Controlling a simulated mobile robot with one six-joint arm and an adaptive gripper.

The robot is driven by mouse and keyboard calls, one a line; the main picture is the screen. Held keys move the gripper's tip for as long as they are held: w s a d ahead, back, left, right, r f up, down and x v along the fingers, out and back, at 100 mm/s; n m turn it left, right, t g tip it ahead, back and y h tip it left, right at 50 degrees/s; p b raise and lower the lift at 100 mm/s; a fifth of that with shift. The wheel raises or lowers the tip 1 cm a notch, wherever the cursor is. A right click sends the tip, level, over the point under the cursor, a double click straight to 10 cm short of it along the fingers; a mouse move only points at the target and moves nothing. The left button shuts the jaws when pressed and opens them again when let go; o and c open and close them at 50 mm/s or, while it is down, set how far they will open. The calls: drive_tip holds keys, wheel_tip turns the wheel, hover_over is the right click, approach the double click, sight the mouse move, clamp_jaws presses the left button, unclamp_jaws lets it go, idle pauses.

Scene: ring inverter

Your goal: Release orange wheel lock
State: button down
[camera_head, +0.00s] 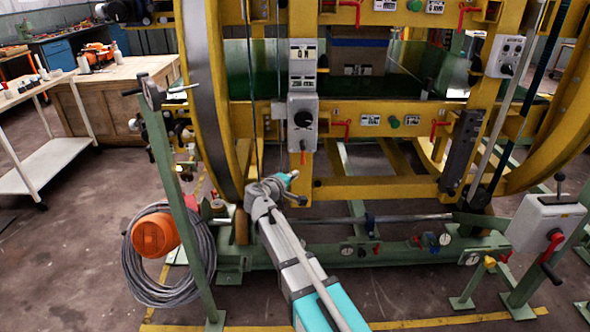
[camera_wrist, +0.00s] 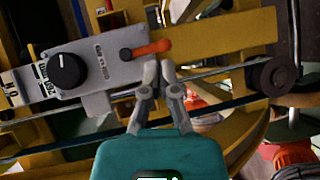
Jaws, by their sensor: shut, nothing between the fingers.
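A grey control box (camera_head: 302,122) with a black knob hangs on the yellow ring frame, above my gripper in the head view. The box (camera_wrist: 90,68) also shows in the wrist view, at upper left. An orange lever (camera_wrist: 150,48) sticks out of its right end there, just beyond my fingertips. I cannot tell whether the fingertips touch the lever. My gripper (camera_wrist: 159,66) is shut with its two fingers close together and nothing held. In the head view my gripper (camera_head: 291,177) is small, below the box.
Red valve levers (camera_head: 341,129) and white label plates line the yellow crossbars. A green post (camera_head: 174,190) with a coiled grey hose and an orange reel (camera_head: 155,235) stands at left. A grey switch box (camera_head: 545,222) stands at right.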

sight(303, 152)
drive_tip(key=w+a+n+t+y+b, duration=0.1)
drive_tip(key=a+n+t+b, duration=0.1)
drive_tip(key=a, duration=0.5)
drive_tip(key=shift+w+a+n+t, duration=0.3)
drive_tip(key=shift+a+n+t, duration=0.1)
drive_tip(key=shift+n, duration=0.1)
drive_tip(key=w+d, duration=0.7)
drive_tip(key=w, duration=0.1)
drive_tip(key=shift+w+d, duration=0.35)
drive_tip(key=shift+d, duration=0.05)
drive_tip(key=shift+a+f+b, duration=0.15)
drive_tip(key=shift+a+b, duration=0.1)
drive_tip(key=shift+b, duration=0.1)
